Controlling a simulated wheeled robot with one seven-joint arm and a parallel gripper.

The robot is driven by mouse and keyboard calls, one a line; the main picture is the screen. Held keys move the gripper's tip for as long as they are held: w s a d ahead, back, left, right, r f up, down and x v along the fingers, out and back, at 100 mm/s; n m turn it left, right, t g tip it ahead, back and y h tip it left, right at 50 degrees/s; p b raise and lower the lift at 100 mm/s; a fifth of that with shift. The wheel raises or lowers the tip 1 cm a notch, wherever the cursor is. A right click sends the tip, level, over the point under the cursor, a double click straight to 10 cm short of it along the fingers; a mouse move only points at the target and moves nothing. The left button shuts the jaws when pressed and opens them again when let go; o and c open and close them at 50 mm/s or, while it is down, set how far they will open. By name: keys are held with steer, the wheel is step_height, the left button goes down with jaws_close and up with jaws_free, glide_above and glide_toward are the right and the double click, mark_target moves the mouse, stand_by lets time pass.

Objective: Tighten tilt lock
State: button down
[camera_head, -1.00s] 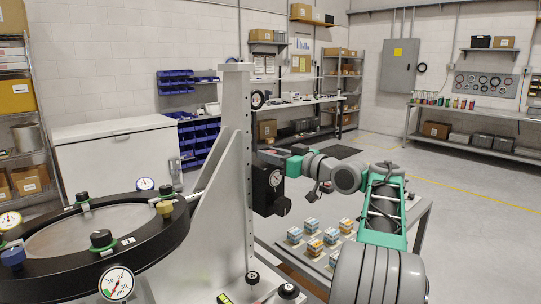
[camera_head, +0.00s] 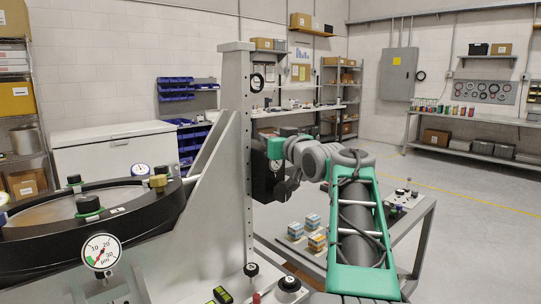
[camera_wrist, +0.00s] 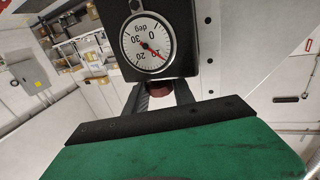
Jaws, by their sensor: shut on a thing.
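In the wrist view, a black tilt housing (camera_wrist: 180,20) carries a white dial (camera_wrist: 147,42) marked in degrees, seen upside down, with a red needle. In the head view, the housing (camera_head: 264,182) sits beside the grey upright column (camera_head: 236,150). My gripper's green body (camera_head: 275,147) is at the housing's upper part; the fingertips and knob are hidden there.
A black ring fixture (camera_head: 130,222) with knobs and a gauge (camera_head: 101,252) stands at the left. Small coloured boxes (camera_head: 316,242) sit on a grey table (camera_head: 412,218) behind and beside my arm. Open floor (camera_head: 470,220) lies to the right.

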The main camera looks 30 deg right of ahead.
steer(key=m+h, duration=0.1)
steer(key=m+h+b, duration=0.1)
steer(key=g+h+b, duration=0.1)
steer(key=h, duration=0.1)
steer(key=shift+w+a+f+m, duration=0.15)
steer(key=shift+a+f+m, duration=0.15)
steer(key=shift+m, duration=0.1)
steer(key=m+h, duration=0.1)
steer(key=g+h, duration=0.1)
steer(key=shift+r+m+h+b, duration=0.2)
steer(key=shift+m+h+b, duration=0.1)
steer(key=shift+m+b, duration=0.1)
steer(key=m+g+h, duration=0.1)
steer(key=m+g+h+p, duration=0.1)
steer(key=h, duration=0.1)
steer(key=shift+d+r+g, duration=0.1)
steer(key=shift+r+g, duration=0.1)
steer(key=shift+g, duration=0.1)
steer(key=shift+d+m+g+h+p, duration=0.15)
steer(key=shift+m+g+h+p, duration=1.25)
steer(key=shift+m+g, duration=0.15)
steer(key=c, duration=1.1)
jaws_free()
steer(key=shift+d+f, duration=0.1)
steer(key=shift+o, duration=0.2)
